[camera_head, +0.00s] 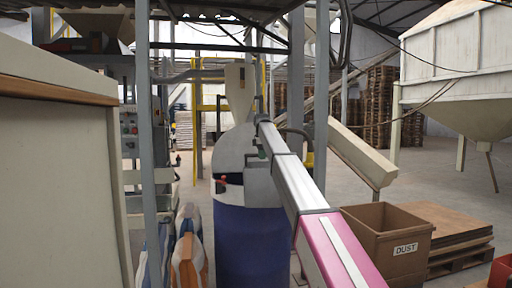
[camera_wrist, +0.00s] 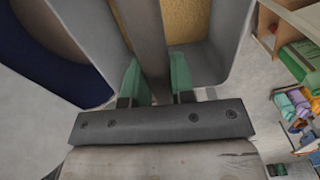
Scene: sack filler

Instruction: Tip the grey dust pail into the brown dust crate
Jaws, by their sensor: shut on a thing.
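My gripper (camera_wrist: 156,78) is shut on the grey dust pail (camera_wrist: 239,28) in the wrist view. Its green fingers are either side of a grey bar across the pail. Yellow-brown matter shows inside the pail. In the head view my arm reaches forward to the grey-topped blue drum (camera_head: 250,245), and I cannot clearly make out the pail there. The brown dust crate (camera_head: 403,249), labelled DUST, stands open on the floor at the right of the head view, apart from my gripper. Its inside floor is hidden.
A pallet with stacked brown sheets (camera_head: 455,236) stands right of the crate. A sloping chute (camera_head: 362,157) rises behind the crate. Grey posts (camera_head: 148,150) and upright sacks (camera_head: 188,250) are left of the drum. Open floor lies behind the crate.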

